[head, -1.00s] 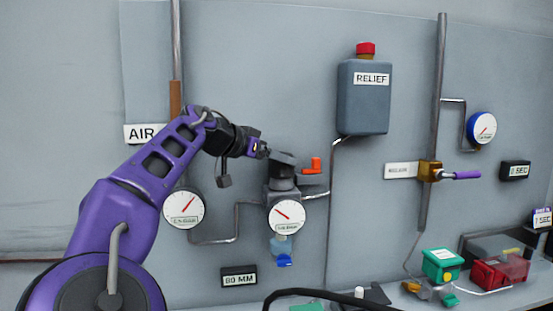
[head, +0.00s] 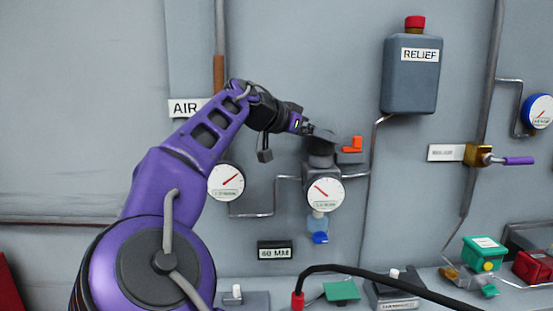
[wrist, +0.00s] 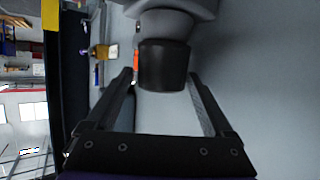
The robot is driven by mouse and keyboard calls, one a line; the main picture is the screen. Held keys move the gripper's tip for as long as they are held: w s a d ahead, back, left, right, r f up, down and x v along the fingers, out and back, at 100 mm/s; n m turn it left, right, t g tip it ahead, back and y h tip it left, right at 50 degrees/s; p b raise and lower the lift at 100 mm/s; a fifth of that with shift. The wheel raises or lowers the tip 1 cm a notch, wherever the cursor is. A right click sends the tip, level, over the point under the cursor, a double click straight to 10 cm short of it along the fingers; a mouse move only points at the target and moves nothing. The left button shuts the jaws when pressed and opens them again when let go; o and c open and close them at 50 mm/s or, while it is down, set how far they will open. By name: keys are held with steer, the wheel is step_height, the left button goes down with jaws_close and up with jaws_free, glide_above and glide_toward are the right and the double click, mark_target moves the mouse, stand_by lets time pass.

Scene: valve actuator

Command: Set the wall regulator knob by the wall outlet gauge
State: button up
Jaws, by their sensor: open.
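The regulator (head: 320,165) is a grey body on the wall, with its knob at the top. In the wrist view the black knob (wrist: 164,65) lies between the two fingers of my open gripper (wrist: 163,82), with a visible gap beside the fingers. In the head view my gripper (head: 312,131) is at the regulator's top and partly hides the knob. A white gauge (head: 323,193) sits on the regulator's front, its needle pointing up-left. Another white gauge (head: 226,181) is to the left, its needle pointing up-right. Their small labels are unreadable, so I cannot tell which is the outlet gauge.
An orange handle (head: 352,144) is just right of the regulator. A grey RELIEF tank (head: 410,75) hangs above right. A purple-handled valve (head: 480,155) and a blue-rimmed gauge (head: 538,110) are further right. A bench with a black hose (head: 370,273) runs below.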

steer(key=shift+r+n+t, duration=0.1)
steer(key=shift+n+t, duration=0.2)
steer(key=shift+t, duration=0.1)
steer(key=n+t+y, duration=0.2)
steer(key=shift+s+y, duration=0.1)
steer(key=shift+y, duration=0.2)
steer(key=shift+s+d+f+n+t+y+b, duration=0.15)
steer(key=shift+n+t+y+b, duration=0.3)
steer(key=shift+n+y, duration=0.45)
steer(key=shift+w+d+f+n+t+y+b, duration=0.1)
steer(key=shift+n+t+y+b, duration=0.2)
steer(key=shift+n+t+y, duration=0.55)
steer(key=shift+d+n+y+b, duration=0.15)
steer(key=shift+n+y+b, duration=0.7)
steer(key=shift+n+y, duration=0.6)
steer(key=shift+d+n+t+y+b, duration=0.1)
steer(key=shift+n+t+y+b, duration=0.3)
steer(key=shift+n+y+b, duration=0.25)
steer(key=shift+d+n+y+b, duration=0.1)
steer(key=shift+n+y+b, duration=0.15)
steer(key=shift+y+b, duration=0.1)
